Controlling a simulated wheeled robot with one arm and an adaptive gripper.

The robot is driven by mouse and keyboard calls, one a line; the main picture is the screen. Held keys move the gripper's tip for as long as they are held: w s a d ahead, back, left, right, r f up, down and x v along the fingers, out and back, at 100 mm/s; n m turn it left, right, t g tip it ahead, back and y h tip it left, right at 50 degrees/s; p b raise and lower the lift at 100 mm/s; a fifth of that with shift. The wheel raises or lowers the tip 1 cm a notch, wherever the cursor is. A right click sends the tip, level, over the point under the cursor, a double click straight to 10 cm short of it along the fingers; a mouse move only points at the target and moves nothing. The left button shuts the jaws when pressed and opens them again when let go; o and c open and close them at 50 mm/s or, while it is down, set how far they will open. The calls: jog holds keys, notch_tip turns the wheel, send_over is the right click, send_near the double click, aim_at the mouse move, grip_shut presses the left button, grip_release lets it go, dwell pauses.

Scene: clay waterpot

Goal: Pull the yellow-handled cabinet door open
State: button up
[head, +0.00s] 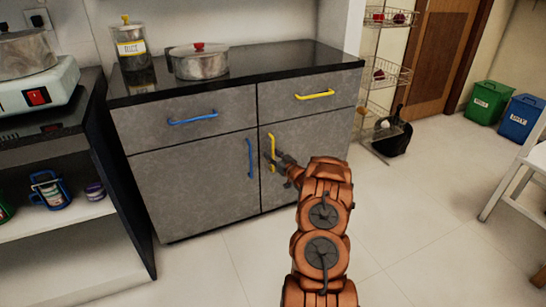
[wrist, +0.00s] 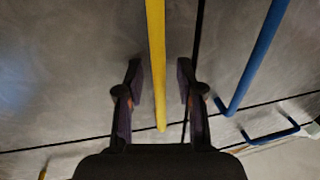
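The grey cabinet door (head: 312,150) on the right carries a vertical yellow handle (head: 272,148) near its left edge. The door looks shut, flush with the cabinet front. My gripper (head: 277,160) is at the handle's lower half in the head view. In the wrist view my gripper (wrist: 159,75) is open, with one finger on each side of the yellow handle (wrist: 157,60). A gap shows between each finger and the handle, so neither finger appears to touch it.
A blue vertical handle (head: 250,158) on the left door is close beside. Above are drawers with a blue handle (head: 193,118) and a yellow handle (head: 314,95). A wire rack (head: 384,75) stands at right. The floor (head: 410,225) at right front is clear.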

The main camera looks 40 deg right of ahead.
jog(key=shift+c, duration=0.2)
grip_shut()
dwell(0.4)
